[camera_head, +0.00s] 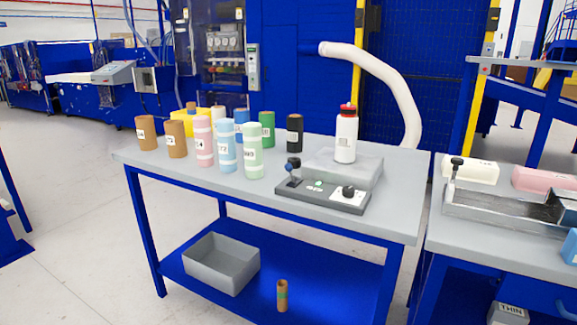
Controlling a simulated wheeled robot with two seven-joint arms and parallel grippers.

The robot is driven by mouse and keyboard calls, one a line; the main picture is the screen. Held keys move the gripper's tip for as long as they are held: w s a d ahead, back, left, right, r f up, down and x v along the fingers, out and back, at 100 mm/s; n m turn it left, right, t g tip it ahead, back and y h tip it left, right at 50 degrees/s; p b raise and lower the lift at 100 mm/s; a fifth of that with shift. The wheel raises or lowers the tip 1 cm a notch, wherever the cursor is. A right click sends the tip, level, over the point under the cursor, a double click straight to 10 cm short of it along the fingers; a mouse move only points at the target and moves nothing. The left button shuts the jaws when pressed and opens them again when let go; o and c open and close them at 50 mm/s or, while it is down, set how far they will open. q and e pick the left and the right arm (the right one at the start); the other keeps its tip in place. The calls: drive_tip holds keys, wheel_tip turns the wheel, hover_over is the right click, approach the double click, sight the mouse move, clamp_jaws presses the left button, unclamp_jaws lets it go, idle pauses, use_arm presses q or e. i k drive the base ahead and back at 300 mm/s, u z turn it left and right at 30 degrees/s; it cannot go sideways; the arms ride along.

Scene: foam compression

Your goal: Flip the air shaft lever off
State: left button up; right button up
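A dark grey control box (322,195) sits at the front right of the grey table. A short lever with a dark knob (293,163) stands up at the box's left end; I take it to be the air shaft lever. A black round knob (348,191) is on a white plate at the box's right end. Another black-knobbed lever (456,163) stands upright on the metal fixture on the right table; I cannot tell its function. Neither of my grippers is in view.
A white bottle with a red cap (346,138) stands on a grey slab (341,168) behind the box. Several coloured rolls (253,152) stand on the left half of the table (230,186). A grey bin (222,264) is on the lower shelf. The table's front strip is clear.

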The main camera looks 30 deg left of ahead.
sight(288, 167)
drive_tip(key=k, duration=0.65)
drive_tip(key=u, duration=0.3)
drive_tip(key=i, duration=0.3)
drive_tip(key=u, duration=0.85)
drive_tip(key=i, duration=1.05)
